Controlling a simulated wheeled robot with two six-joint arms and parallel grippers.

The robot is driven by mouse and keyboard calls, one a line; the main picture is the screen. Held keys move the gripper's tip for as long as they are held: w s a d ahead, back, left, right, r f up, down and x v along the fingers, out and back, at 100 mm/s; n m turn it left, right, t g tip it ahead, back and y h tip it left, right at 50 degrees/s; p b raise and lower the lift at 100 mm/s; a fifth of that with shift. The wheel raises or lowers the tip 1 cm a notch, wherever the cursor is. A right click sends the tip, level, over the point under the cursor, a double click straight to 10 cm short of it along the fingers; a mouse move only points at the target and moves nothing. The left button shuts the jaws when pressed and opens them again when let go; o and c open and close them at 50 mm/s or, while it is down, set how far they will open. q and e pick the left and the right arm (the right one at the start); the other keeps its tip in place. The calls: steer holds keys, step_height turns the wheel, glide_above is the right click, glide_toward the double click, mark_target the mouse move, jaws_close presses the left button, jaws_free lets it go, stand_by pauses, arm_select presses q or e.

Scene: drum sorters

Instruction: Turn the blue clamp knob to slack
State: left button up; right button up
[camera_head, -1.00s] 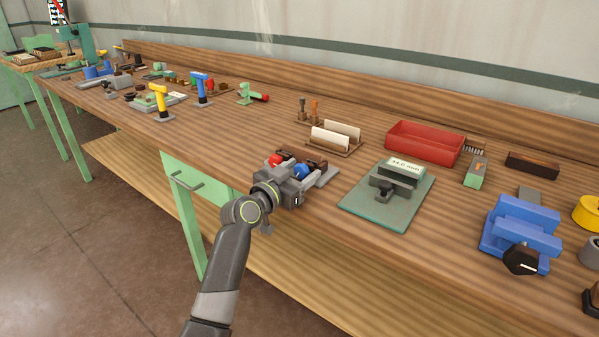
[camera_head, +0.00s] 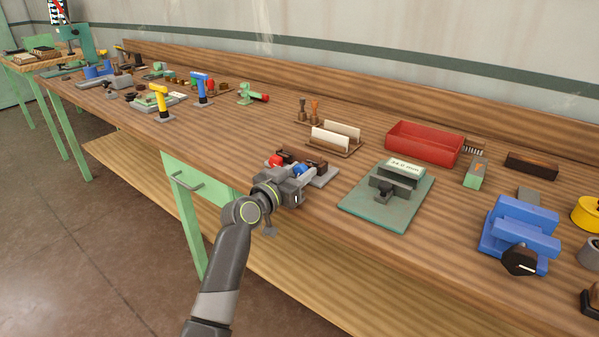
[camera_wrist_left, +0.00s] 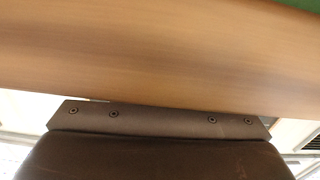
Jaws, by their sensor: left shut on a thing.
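The blue clamp knob (camera_head: 301,169) shows just past my left gripper in the head view, on a small fixture with a grey base plate (camera_head: 326,177) at the bench's front edge. A red knob (camera_head: 276,160) is to its left on the same fixture. My left gripper (camera_head: 297,176) reaches over the front edge and is shut on the blue knob. The fingers hide part of the knob, so its angle and any mark cannot be read. The left wrist view shows a wood surface and a dark riveted part, not the knob. My right gripper is not in view.
To the right, a gauge on a green plate (camera_head: 366,214) stands close by. Beyond it are a blue vise (camera_head: 517,233) with a black knob and a red tray (camera_head: 423,143). A card holder (camera_head: 334,140) stands behind the fixture. The bench front left of the fixture is mostly clear.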

arm_select(q)
steer(key=o, duration=1)
steer(key=v, duration=1.7)
steer(key=shift+s+a, duration=0.15)
